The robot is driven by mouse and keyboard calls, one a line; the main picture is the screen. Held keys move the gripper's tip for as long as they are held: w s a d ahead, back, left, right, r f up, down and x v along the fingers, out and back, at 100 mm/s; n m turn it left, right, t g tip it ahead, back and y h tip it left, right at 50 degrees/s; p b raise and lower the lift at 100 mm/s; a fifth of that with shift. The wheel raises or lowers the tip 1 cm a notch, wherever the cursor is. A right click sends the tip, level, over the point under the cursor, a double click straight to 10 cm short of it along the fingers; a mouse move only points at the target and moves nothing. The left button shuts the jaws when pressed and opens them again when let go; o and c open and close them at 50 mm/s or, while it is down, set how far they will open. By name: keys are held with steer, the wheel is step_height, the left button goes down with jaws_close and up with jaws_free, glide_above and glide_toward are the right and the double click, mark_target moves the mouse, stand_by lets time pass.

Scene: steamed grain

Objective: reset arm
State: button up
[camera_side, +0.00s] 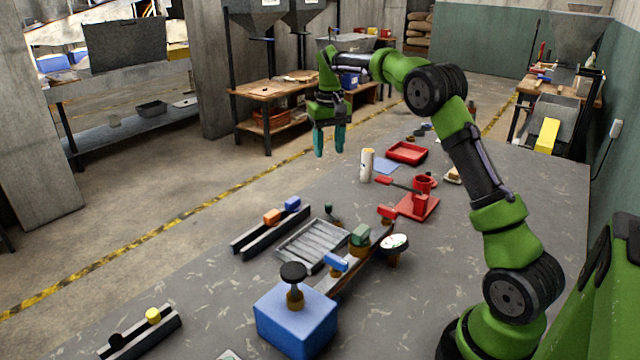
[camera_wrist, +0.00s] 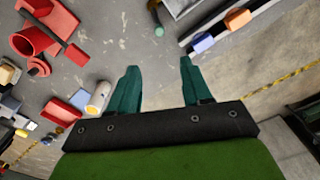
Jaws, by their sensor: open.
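My gripper (camera_side: 329,140) hangs in the air beyond the far left part of the table, with its teal fingers pointing down. The fingers are apart with nothing between them. In the wrist view the gripper (camera_wrist: 158,80) shows two separate teal fingers over bare grey table. In the side view the fingertips appear above and left of a white cylinder (camera_side: 367,165), apart from it.
A red stand with a cup (camera_side: 418,203), a red tray (camera_side: 407,153) and a blue block with a black knob (camera_side: 296,322) stand on the grey table (camera_side: 225,300). A slatted grey rack (camera_side: 312,245) lies mid-table. Black rails (camera_side: 270,232) hold orange and blue pieces.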

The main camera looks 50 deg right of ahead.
steer(key=s+a+r+t+y, duration=0.1)
steer(key=s+a+r+t, duration=0.1)
steer(key=s+a, duration=0.9)
steer(key=s+a+r+n+t+y, duration=0.1)
steer(key=s+a+t, duration=0.4)
steer(key=s+a, duration=0.7)
steer(key=shift+s+r+n, duration=0.3)
steer(key=shift+s+r, duration=0.55)
steer(key=shift+s, duration=0.3)
